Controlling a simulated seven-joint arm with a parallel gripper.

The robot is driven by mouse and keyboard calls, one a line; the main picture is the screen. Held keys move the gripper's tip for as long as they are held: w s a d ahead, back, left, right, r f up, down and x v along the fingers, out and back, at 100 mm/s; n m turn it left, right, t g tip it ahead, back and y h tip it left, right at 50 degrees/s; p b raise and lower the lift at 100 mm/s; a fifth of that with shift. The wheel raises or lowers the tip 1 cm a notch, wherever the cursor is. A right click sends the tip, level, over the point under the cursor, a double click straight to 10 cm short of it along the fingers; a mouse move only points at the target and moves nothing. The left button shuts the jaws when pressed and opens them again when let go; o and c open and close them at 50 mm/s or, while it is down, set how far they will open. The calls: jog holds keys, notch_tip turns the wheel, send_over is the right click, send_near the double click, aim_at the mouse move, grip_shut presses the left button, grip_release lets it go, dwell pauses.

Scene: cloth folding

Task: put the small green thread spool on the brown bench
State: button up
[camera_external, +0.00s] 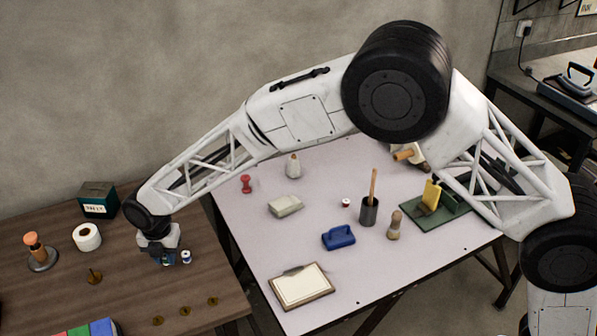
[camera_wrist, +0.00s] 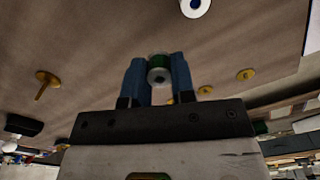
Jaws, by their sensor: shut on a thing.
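My gripper (camera_external: 165,259) is over the brown bench (camera_external: 130,285) at the left. In the wrist view, its two blue fingers (camera_wrist: 159,72) are shut on the small green thread spool (camera_wrist: 159,64), which has pale ends with a dark hole. In the external view the green spool is hidden by the gripper. The bench also fills the upper part of the wrist view (camera_wrist: 100,45). The fingers are close to the bench top; I cannot tell whether the spool touches it.
A blue-and-white spool (camera_external: 186,257) stands just right of my gripper. A brass peg (camera_external: 94,276), white roll (camera_external: 87,237), wooden-handled stamp (camera_external: 36,251), green box (camera_external: 98,200) and several brass discs (camera_external: 185,311) share the bench. The pale table (camera_external: 240,215) lies to the right.

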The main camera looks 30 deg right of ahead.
aim_at(162, 268)
jog(key=shift+w+a+f, duration=0.1)
jog(key=shift+w+a, duration=0.8)
jog(key=shift+w, duration=0.1)
jog(key=shift+f, duration=1.75)
jog(key=shift+f, duration=0.1)
jog(key=o, duration=0.9)
notch_tip(162, 268, up, 12)
jog(key=shift+r, duration=0.1)
